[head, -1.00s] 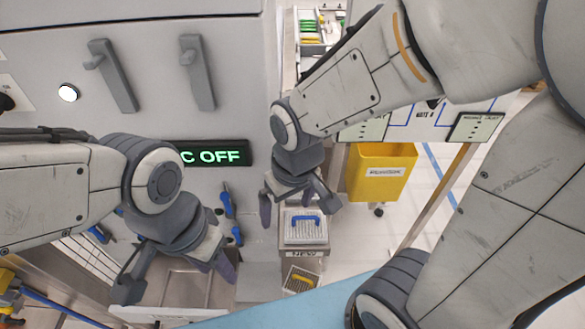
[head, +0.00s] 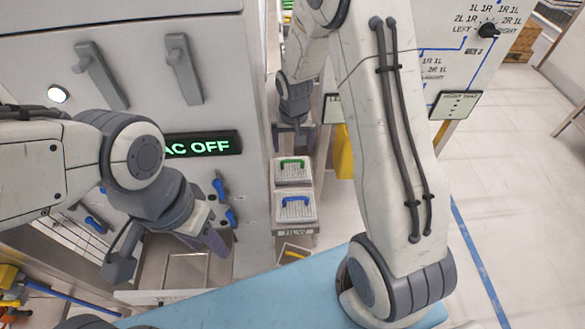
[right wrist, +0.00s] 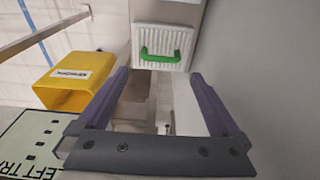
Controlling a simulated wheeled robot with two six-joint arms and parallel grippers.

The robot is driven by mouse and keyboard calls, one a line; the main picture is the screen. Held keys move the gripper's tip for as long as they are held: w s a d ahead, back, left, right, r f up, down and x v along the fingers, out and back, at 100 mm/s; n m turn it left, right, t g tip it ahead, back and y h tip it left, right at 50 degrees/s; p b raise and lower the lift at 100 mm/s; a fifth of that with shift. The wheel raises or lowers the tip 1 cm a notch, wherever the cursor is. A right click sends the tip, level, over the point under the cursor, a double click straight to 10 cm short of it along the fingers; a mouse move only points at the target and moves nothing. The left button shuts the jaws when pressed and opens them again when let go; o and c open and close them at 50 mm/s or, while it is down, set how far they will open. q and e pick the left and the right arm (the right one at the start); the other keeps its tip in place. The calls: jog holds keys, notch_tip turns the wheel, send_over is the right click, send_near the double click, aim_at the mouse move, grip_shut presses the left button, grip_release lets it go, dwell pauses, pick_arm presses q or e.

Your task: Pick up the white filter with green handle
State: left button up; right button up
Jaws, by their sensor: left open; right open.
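The white filter with the green handle (head: 293,172) lies at the far end of a row beside the grey machine. It also shows in the right wrist view (right wrist: 162,38), its green handle just beyond and between my fingertips. My right gripper (head: 293,137) is open and empty, pointing down near the far side of that filter; its fingers in the right wrist view (right wrist: 158,76) are apart and not around the handle. My left gripper (head: 165,255) is open and empty in front of the machine at lower left.
A white filter with a blue handle (head: 296,210) lies nearer, and a container with a yellow handle (head: 294,254) nearer still. A yellow bin (right wrist: 75,85) stands beside the row, mostly hidden by my right arm in the head view. The grey machine wall (head: 225,90) borders the row's left.

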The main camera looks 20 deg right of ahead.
aim_at(293, 161)
jog(key=f, duration=0.3)
jog(key=shift+w+d+f, duration=0.1)
jog(key=shift+w+f, duration=0.1)
jog(key=shift+f, duration=0.05)
jog(key=f, duration=0.1)
jog(key=f+p, duration=0.1)
jog(key=f, duration=0.2)
jog(key=shift+w+f+p, duration=0.15)
jog(key=shift+w+p, duration=0.2)
jog(key=shift+w, duration=0.05)
jog(key=shift+w+f, duration=0.15)
jog(key=shift+f, duration=0.4)
jog(key=c, duration=1)
jog(key=shift+c, duration=0.3)
jog(key=shift+r, duration=0.1)
